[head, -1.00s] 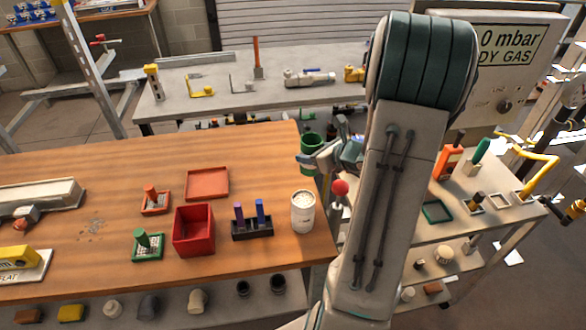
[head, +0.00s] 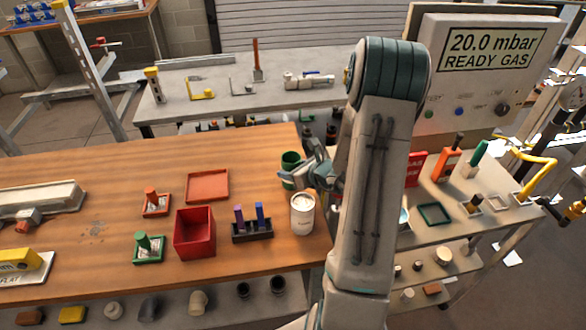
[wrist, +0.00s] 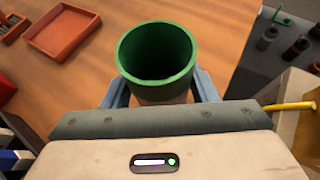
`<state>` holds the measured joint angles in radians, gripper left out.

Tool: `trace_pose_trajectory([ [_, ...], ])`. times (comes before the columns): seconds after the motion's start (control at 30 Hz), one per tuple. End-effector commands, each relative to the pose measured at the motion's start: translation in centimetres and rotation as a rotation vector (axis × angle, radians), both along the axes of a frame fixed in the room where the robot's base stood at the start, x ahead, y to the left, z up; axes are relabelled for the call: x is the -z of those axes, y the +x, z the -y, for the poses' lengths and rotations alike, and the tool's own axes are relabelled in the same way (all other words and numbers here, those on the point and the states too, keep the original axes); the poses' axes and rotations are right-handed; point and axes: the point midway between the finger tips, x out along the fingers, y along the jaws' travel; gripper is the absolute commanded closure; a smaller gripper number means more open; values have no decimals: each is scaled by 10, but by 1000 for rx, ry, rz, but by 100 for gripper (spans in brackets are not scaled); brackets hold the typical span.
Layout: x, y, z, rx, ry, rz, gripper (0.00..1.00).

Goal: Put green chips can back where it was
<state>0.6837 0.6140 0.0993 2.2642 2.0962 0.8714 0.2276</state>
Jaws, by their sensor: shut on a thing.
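The green chips can (head: 290,161) is upright and open at the top. My gripper (head: 292,182) is shut on it, near the right edge of the wooden table. In the wrist view the can (wrist: 156,76) stands between the two blue-grey fingers of my gripper (wrist: 157,92), with its dark inside showing. The fingers cover its lower part, and I cannot tell whether its base touches the table.
A white can (head: 302,214) stands close in front of my gripper. A green square frame (head: 435,214) lies on the cart at right.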

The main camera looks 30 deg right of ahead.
Motion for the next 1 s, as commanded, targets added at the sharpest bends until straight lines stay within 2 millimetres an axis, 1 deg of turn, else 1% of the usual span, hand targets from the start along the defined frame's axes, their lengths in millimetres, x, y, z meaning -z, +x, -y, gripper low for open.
trace_pose_trajectory([
  [0.23,4,0,0,0,0,2,80],
  [0.27,4,0,0,0,-1,0,44],
  [0.3,3,0,0,0,0,0,33],
  [0.33,3,0,0,0,0,0,25],
  [0.6,2,0,0,0,0,0,25],
  [0.73,-3,0,0,0,1,0,25],
  [0.83,-6,-11,4,1,-2,1,25],
  [1.0,-19,-33,12,3,-2,2,25],
])
